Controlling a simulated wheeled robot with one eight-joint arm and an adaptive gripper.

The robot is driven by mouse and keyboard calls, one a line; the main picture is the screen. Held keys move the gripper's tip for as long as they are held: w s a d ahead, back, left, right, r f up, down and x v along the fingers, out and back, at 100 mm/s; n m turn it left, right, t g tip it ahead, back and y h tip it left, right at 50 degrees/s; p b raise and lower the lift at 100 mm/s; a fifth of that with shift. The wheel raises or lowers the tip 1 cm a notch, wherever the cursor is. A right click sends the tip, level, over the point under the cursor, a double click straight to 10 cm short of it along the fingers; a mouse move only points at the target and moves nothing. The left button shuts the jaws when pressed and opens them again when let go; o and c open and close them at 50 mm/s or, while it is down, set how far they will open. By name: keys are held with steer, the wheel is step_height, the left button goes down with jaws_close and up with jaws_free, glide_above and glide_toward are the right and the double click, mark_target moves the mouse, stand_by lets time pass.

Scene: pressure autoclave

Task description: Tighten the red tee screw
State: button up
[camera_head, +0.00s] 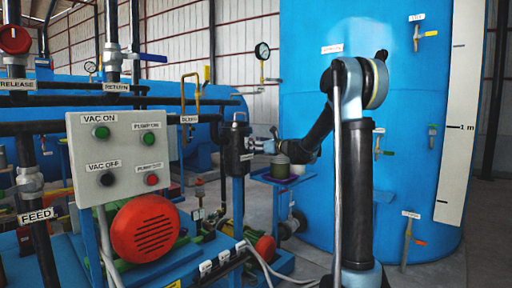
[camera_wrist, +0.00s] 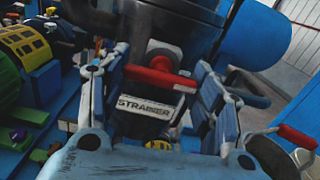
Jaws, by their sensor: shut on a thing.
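The red tee screw (camera_wrist: 160,78) shows in the wrist view as a red crossbar on a round hub, on the front of a dark cylindrical body above a "STRAINER" label (camera_wrist: 146,106). My gripper (camera_wrist: 152,76) has one finger at each end of the bar and is shut on it. The bar lies nearly level, tilted slightly down to the right. In the head view the dark upright strainer (camera_head: 237,150) stands right of the control panel, and my gripper (camera_head: 262,145) reaches it from the right. The tee screw is too small or hidden there.
A control panel (camera_head: 122,154) with several buttons and a red motor (camera_head: 145,229) stand left of the strainer. A large blue tank (camera_head: 350,100) is behind my arm. Pipes crowd the left side.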

steer(key=shift+m, duration=0.5)
steer(key=o, duration=1.1)
steer(key=shift+d, duration=0.1)
steer(key=v, duration=1.1)
steer(key=shift+s+d+f, duration=0.1)
steer(key=shift+s+d, duration=0.2)
steer(key=shift+s, duration=0.1)
